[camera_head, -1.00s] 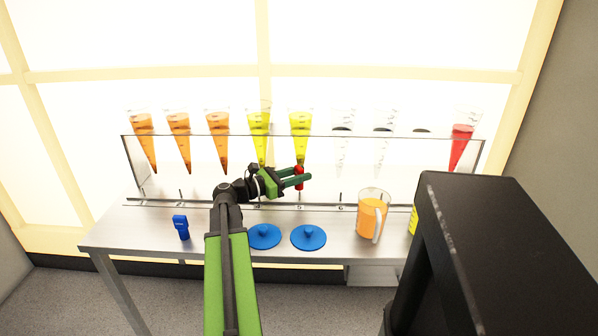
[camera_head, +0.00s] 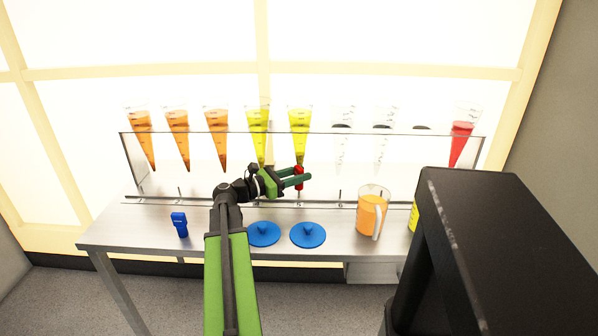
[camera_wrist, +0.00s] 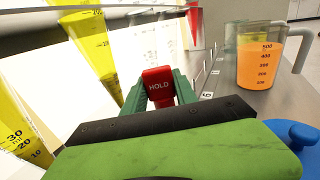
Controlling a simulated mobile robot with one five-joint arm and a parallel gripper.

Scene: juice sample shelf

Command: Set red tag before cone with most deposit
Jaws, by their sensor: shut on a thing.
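My gripper (camera_head: 302,178) is shut on the red tag (camera_head: 299,178). The tag reads HOLD in the wrist view (camera_wrist: 159,86), between the green fingers. It is held in front of the rack, just below the right yellow cone (camera_head: 299,124). Three orange cones (camera_head: 178,137) stand at left, and another yellow cone (camera_head: 258,135) is beside the right one. Clear cones (camera_head: 342,149) and a red cone (camera_head: 461,140) stand at right. Deposit depth in the cone tips is too small to compare. Whether the tag touches the ledge cannot be told.
The clear rack (camera_head: 400,148) has a numbered front ledge. On the steel table (camera_head: 140,228) stand a blue clip-like object (camera_head: 180,224), two blue lids (camera_head: 308,236), and a jug of orange liquid (camera_head: 370,214). A yellow object (camera_head: 413,218) is partly hidden at right.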

